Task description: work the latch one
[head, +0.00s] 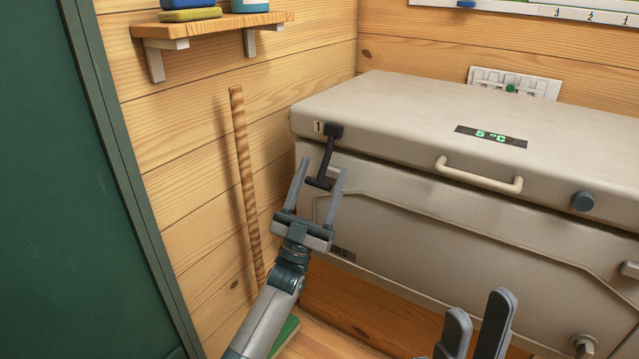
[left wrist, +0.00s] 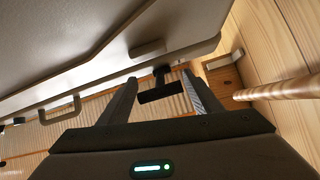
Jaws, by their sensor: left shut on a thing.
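Latch one (head: 329,152) is a dark T-shaped handle beside a "1" label on the front left of a beige chest cooler (head: 400,205). It hangs down from the lid edge over the front wall. My left gripper (head: 323,167) has its two fingers on either side of the latch's crossbar and is shut on it. In the left wrist view the crossbar (left wrist: 163,95) lies between the fingers (left wrist: 160,80). My right gripper (head: 480,307) is at the bottom of the head view, its fingers apart with nothing between them.
The lid is down, with a pale handle (head: 480,174), a "5 °C" display (head: 491,136) and a round dark knob (head: 583,201). A wooden pole (head: 246,185) leans on the wall left of the cooler. A shelf (head: 210,26) is above. A green door (head: 70,180) stands at far left.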

